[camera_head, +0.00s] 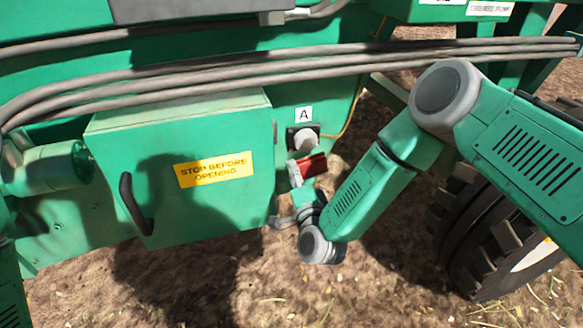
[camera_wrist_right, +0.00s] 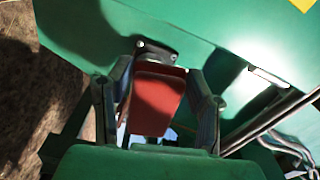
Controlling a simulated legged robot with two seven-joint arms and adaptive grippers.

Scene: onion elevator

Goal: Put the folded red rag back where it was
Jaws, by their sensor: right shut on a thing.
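The folded red rag (camera_head: 314,165) is between the fingers of my right gripper (camera_head: 299,172), just below a pale round knob (camera_head: 305,140) on a dark plate under the label A. In the right wrist view the rag (camera_wrist_right: 156,103) hangs as a flat red piece between the two dark fingers of the right gripper (camera_wrist_right: 160,90), which is shut on it. Behind its top edge a dark plate (camera_wrist_right: 158,50) shows on the green panel. I cannot tell whether the rag touches the knob or plate. My left gripper is out of view.
A green box with a yellow "STOP BEFORE OPENING" label (camera_head: 213,169) and a dark handle (camera_head: 134,204) stands left of the gripper. Grey hoses (camera_head: 200,75) run above. A large tyre (camera_head: 490,240) is at the right, over bare soil (camera_head: 180,285).

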